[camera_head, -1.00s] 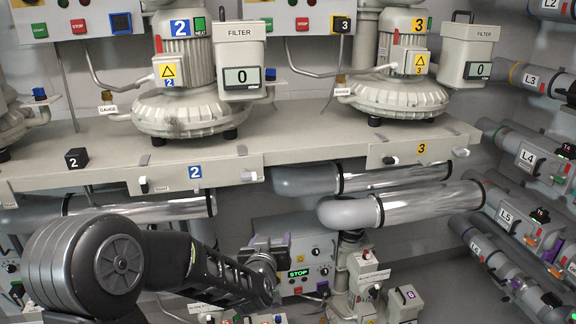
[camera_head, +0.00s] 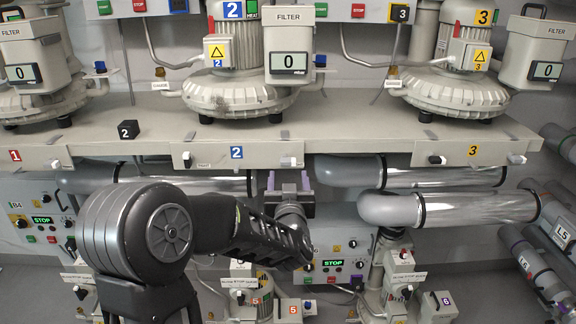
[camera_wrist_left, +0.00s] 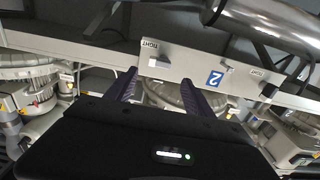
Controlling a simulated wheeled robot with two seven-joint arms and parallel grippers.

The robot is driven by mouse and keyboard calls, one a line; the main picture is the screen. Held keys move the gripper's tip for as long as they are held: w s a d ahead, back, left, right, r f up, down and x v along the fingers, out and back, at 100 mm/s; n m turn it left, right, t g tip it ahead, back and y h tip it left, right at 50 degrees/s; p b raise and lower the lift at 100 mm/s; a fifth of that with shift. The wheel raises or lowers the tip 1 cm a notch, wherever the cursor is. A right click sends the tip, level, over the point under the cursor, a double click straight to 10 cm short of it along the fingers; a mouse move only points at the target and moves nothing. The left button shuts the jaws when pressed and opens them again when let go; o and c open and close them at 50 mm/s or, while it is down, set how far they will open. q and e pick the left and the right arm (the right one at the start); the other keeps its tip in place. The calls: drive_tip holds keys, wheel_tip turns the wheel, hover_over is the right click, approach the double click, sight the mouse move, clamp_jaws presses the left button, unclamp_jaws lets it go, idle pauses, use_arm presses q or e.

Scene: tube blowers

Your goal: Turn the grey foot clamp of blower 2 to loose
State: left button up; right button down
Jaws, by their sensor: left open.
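Blower 2 (camera_head: 235,92) stands on the bench, above a front panel with a blue 2 label (camera_head: 236,152). A pale grey clamp handle (camera_head: 290,161) sits at the right end of that panel. A darker one (camera_head: 187,158) sits at the left end. In the wrist view the panel (camera_wrist_left: 190,62) appears upside down, with the pale handle (camera_wrist_left: 158,62) near the finger tips and the dark one (camera_wrist_left: 268,90) to the right. Both have small labels that seem to read TIGHT. My left gripper (camera_head: 289,182) is open and empty, just below the pale handle, apparently not touching it. My right gripper is not in view.
Silver-and-grey pipes (camera_head: 450,208) run beneath the bench right of my arm. Control boxes with green STOP displays (camera_head: 332,265) stand below. A black cube marked 2 (camera_head: 128,129) lies on the bench (camera_head: 150,115). Blower 3 (camera_head: 455,92) stands to the right.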

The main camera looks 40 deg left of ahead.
sight(288, 163)
use_arm(q)
drive_tip(key=p+x, duration=0.1)
drive_tip(key=x, duration=0.5)
drive_tip(key=shift+p, duration=0.35)
drive_tip(key=shift+w+a+f, duration=0.1)
drive_tip(key=shift+w+a, duration=0.25)
drive_tip(key=shift+w, duration=0.15)
clamp_jaws()
